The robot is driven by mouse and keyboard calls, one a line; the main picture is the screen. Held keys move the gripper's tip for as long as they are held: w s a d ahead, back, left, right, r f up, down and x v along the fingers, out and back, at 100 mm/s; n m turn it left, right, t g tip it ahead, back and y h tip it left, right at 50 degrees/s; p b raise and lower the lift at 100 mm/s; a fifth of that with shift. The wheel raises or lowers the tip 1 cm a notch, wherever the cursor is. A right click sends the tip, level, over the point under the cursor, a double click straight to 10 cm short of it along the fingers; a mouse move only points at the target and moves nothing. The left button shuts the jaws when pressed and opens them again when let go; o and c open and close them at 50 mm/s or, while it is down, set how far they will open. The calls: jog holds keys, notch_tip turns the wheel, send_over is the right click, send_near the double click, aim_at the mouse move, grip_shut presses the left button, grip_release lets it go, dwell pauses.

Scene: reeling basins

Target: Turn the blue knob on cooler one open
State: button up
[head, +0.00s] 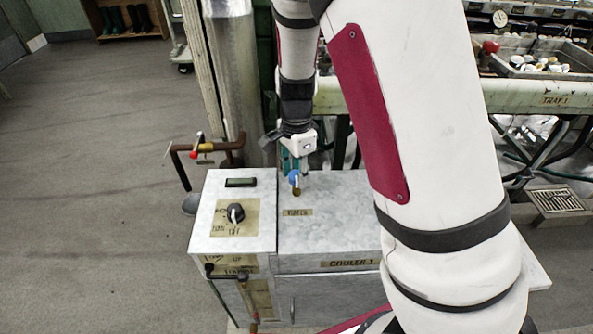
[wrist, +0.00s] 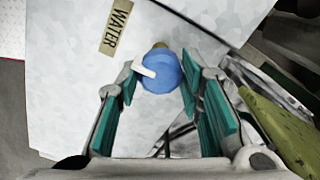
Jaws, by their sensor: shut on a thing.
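The blue knob (head: 294,177) stands on top of cooler one (head: 330,215), a grey metal cabinet labelled "COOLER 1". In the wrist view the round blue knob (wrist: 160,72), with a white pointer toward the left, sits between the tips of my gripper's teal finger pads. The "WATER" label (wrist: 117,27) is beside it. My gripper (wrist: 160,88) is shut on the knob from above. In the head view my gripper (head: 294,168) comes down onto the knob and partly hides it.
A black dial (head: 236,212) sits on the cabinet's left section, under a small display (head: 241,183). A pipe with a red-knobbed valve (head: 195,153) stands behind left. A long bench marked "TRAY 1" (head: 556,100) runs behind right. The floor at left (head: 80,200) is clear.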

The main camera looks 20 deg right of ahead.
jog(key=shift+n, duration=0.3)
jog(key=n+p, duration=0.1)
jog(key=n, duration=0.7)
jog(key=shift+p, duration=0.4)
jog(key=n, duration=0.4)
jog(key=shift+n+p, duration=0.3)
jog(key=n+p, duration=0.1)
jog(key=n, duration=0.3)
jog(key=shift+n, duration=0.3)
jog(key=o, duration=1.2)
jog(key=shift+c, duration=0.2)
